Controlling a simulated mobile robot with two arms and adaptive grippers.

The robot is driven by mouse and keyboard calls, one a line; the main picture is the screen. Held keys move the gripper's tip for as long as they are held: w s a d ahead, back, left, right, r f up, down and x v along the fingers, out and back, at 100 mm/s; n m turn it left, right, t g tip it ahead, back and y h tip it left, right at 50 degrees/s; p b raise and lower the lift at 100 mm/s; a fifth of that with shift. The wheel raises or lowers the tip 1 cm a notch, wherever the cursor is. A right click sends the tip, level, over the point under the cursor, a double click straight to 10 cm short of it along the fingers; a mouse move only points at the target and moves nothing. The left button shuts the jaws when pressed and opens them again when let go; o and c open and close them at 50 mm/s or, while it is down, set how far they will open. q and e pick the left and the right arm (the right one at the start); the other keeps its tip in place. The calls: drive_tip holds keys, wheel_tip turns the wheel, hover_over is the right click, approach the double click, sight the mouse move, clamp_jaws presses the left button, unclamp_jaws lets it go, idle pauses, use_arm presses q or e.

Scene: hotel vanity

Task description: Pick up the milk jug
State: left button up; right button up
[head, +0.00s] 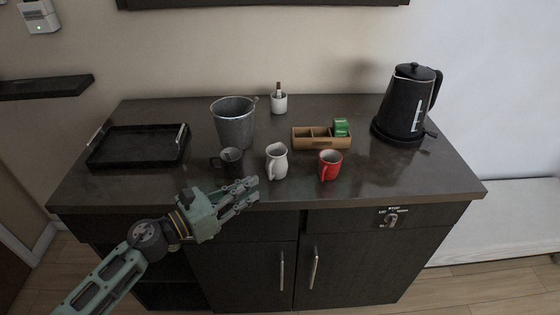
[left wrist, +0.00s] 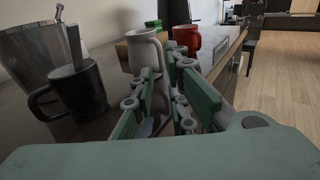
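The milk jug (head: 277,162) is a small white pitcher standing upright near the front middle of the counter, between a dark mug and a red mug. It also shows in the left wrist view (left wrist: 142,52), just beyond my fingers, which hide its lower part. My left gripper (head: 252,190) is at the counter's front edge, to the left of the jug and nearer the front. Its fingers are apart and empty, with a visible gap to the jug. In the left wrist view the fingers (left wrist: 163,90) point toward the jug. My right gripper is not in view.
The dark mug (head: 231,159) and grey bucket (head: 233,124) stand left of the jug; the red mug (head: 330,165) stands right. Behind are a wooden box (head: 322,144) with green packets and a white cup (head: 279,104). A black tray (head: 138,163) and kettle (head: 405,105) flank them.

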sight(275, 166)
use_arm(q)
drive_tip(key=shift+p+x, duration=0.3)
drive_tip(key=shift+x, duration=0.9)
drive_tip(key=x, duration=0.2)
drive_tip(key=shift+w+d+r+p, duration=0.1)
drive_tip(key=shift+w+d+p, duration=0.15)
drive_tip(key=shift+d+p, duration=0.05)
drive_tip(key=shift+w+d, duration=0.25)
drive_tip(key=shift+d, duration=0.1)
clamp_jaws()
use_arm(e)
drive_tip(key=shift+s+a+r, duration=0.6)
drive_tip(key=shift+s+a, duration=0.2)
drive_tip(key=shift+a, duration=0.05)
use_arm(q)
drive_tip(key=shift+r, duration=0.1)
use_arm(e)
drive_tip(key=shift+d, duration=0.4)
